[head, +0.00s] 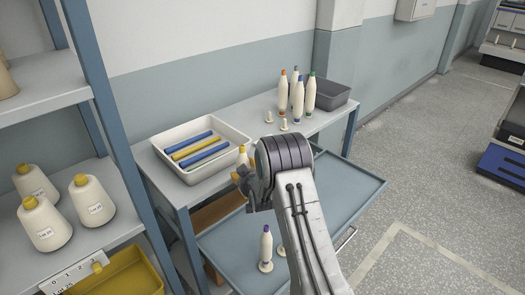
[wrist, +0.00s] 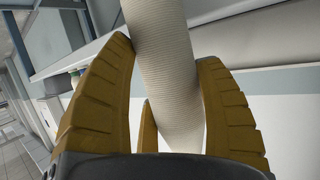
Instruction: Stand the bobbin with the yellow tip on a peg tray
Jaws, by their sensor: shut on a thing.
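In the head view, a yellow tip and a bit of cream bobbin (head: 242,155) show just above my gripper, beside my dark wrist joint; the rest is hidden. The blue-grey peg tray (head: 345,185) is pulled out below the table. On it a purple-tipped bobbin (head: 266,245) stands upright, with a bare peg (head: 281,250) beside it. My arm hides part of the tray.
On the table, a white bin (head: 238,133) holds blue and yellow rods. Several bobbins (head: 298,97) with other tip colours stand near two bare pegs (head: 284,125) and a grey box (head: 332,95). A shelf (head: 105,232) with yarn cones and a yellow bin (head: 125,275) is at left.

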